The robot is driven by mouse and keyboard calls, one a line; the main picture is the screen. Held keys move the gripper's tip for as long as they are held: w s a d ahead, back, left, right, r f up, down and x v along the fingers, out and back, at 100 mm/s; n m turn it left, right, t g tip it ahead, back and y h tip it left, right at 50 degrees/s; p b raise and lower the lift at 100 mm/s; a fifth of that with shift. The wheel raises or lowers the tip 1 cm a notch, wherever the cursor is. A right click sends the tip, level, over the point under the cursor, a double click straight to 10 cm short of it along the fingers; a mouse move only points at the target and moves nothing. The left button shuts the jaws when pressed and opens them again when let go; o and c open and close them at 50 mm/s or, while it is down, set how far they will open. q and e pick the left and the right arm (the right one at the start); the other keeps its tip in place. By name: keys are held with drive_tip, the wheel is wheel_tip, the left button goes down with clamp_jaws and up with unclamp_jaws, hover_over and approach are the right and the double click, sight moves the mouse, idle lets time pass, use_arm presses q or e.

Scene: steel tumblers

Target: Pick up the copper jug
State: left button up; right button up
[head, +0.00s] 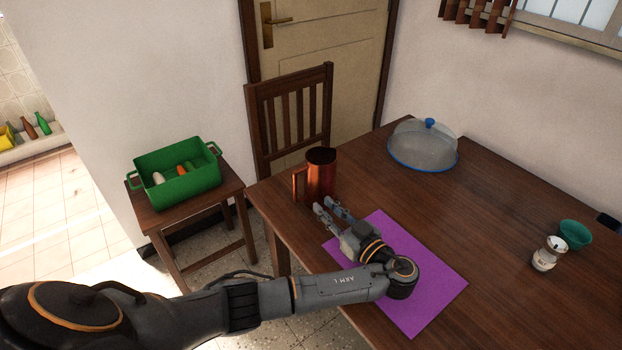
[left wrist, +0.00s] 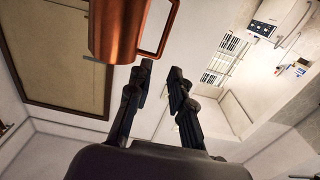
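The copper jug (head: 321,176) stands upright near the left edge of the wooden table, its handle facing left in the head view. In the left wrist view the jug (left wrist: 117,30) is at the top, with its handle to the right. My left gripper (head: 324,208) is just in front of the jug, over the table. In the left wrist view the left gripper (left wrist: 162,72) has its fingers apart with nothing between them. The fingertips are close to the handle but not around it. My right gripper is in neither view.
A purple mat (head: 432,290) lies under my left wrist on the table (head: 500,200). A mesh dome (head: 421,150), a green bowl (head: 575,234) and a small jar (head: 549,254) stand farther right. A green crate (head: 177,176) sits on a stool at left; a chair (head: 291,115) stands behind.

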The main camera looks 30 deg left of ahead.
use_arm(q)
drive_tip(key=b+x, duration=0.3)
drive_tip(key=x, duration=0.4)
hover_over(296, 198)
drive_tip(key=shift+w+a+b, duration=0.2)
drive_tip(key=shift+w+b, duration=0.1)
drive_tip(key=shift+b, duration=0.05)
clamp_jaws()
drive_tip(key=shift+r, duration=0.1)
